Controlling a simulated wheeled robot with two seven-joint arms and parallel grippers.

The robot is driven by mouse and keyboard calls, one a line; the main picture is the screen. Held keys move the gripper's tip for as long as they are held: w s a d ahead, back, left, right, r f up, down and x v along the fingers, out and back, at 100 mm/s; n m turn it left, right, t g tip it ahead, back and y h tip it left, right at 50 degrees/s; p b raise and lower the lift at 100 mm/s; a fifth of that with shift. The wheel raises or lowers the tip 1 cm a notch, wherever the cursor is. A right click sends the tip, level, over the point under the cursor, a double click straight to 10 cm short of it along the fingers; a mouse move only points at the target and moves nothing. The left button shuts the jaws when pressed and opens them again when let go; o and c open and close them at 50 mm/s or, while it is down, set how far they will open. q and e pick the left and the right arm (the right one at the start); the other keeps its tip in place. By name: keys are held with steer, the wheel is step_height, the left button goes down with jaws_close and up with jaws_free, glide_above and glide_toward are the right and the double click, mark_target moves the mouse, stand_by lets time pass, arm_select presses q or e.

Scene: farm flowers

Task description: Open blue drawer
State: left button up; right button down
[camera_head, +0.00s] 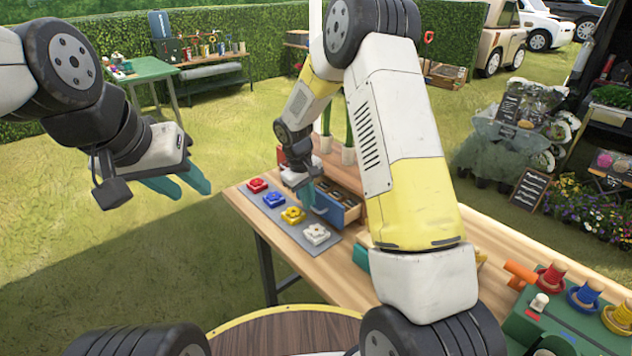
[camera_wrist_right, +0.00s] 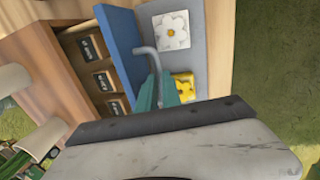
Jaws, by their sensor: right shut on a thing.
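The blue drawer (camera_head: 345,214) sticks out of the wooden cabinet on the table, and its inside shows from above. In the right wrist view its blue front panel (camera_wrist_right: 122,50) stands away from the cabinet, with small dark-labelled items in wooden compartments behind it. My right gripper (camera_head: 314,196) is at the drawer front. In the wrist view its teal fingers (camera_wrist_right: 156,92) are shut on the grey curved drawer handle (camera_wrist_right: 147,60). My left gripper (camera_head: 182,184) is open and empty above the grass, left of the table.
A grey mat (camera_head: 270,215) with red, blue, yellow and white flower tiles lies before the drawer. White pots (camera_head: 348,155) with green stems stand behind. A green box (camera_head: 560,325) with coloured spools is at the right front.

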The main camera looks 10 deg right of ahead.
steer(key=s+a, duration=0.2)
steer(key=a, duration=0.1)
steer(key=s+a, duration=0.1)
steer(key=a, duration=0.1)
steer(key=shift+s, duration=0.1)
steer(key=c, duration=1.8)
jaws_free()
steer(key=shift+r, duration=0.1)
step_height(320, 180, up, 8)
steer(key=a, duration=0.1)
steer(key=shift+s+f, duration=0.2)
steer(key=shift+s, duration=0.2)
